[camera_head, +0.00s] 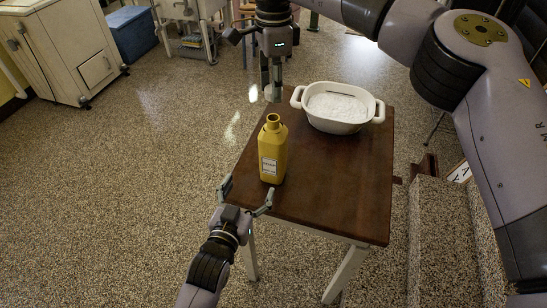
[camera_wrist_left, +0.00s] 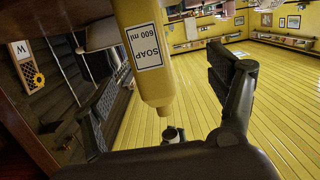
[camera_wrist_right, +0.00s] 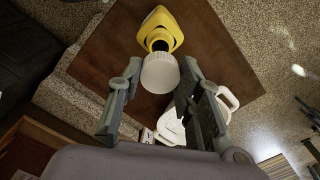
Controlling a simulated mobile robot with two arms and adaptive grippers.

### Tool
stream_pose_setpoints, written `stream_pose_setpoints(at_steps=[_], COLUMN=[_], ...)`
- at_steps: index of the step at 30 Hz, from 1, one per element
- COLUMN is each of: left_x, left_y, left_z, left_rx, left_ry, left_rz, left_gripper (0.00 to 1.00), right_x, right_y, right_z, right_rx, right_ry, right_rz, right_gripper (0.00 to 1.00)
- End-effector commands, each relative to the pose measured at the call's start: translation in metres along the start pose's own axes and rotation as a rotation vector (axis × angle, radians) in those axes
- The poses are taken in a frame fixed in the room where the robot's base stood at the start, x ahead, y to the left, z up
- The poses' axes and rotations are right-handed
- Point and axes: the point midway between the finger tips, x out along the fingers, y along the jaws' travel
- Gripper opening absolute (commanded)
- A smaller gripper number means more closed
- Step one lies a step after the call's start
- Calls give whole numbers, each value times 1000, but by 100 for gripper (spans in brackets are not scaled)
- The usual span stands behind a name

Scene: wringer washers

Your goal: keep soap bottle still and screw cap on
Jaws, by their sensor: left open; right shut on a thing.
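The yellow soap bottle (camera_head: 272,158) stands upright near the table's left edge, its neck open and bare. It also shows in the left wrist view (camera_wrist_left: 146,76), label facing me, and from above in the right wrist view (camera_wrist_right: 159,28). My left gripper (camera_head: 246,194) is open at the table's edge, its fingers spread in front of the bottle and apart from it. My right gripper (camera_head: 271,88) points down and is shut on the white cap (camera_wrist_right: 160,74). In the head view the cap is above and slightly behind the bottle's neck, apart from it.
A white two-handled tub (camera_head: 338,126) of white powder stands at the back of the small brown table (camera_head: 335,185), close to my right gripper. The table's front right is clear. A cream washer cabinet (camera_head: 65,45) and a blue bin (camera_head: 131,33) stand far off.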

Motion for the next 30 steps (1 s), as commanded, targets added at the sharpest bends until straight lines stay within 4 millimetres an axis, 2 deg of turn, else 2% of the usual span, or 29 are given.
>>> stream_pose_setpoints(at_steps=[3, 6, 20, 26, 30], left_x=[8, 11, 13, 35, 62], left_y=[12, 18, 20, 20, 21], left_z=[-18, -26, -31, -35, -40], left_rx=[3, 5, 5, 5, 4], left_ry=[97, 142, 162, 163, 163], left_rz=[21, 31, 35, 35, 35], left_gripper=[80, 80, 80, 80, 80], right_x=[-1, -2, -2, -2, -2], right_y=[-1, -1, -1, -1, -1], right_z=[0, 0, 0, 0, 0], right_rx=[5, 7, 7, 7, 7], right_ry=[0, 0, 0, 0, 0], right_rz=[0, 0, 0, 0, 0], right_gripper=[19, 19, 19, 19, 19])
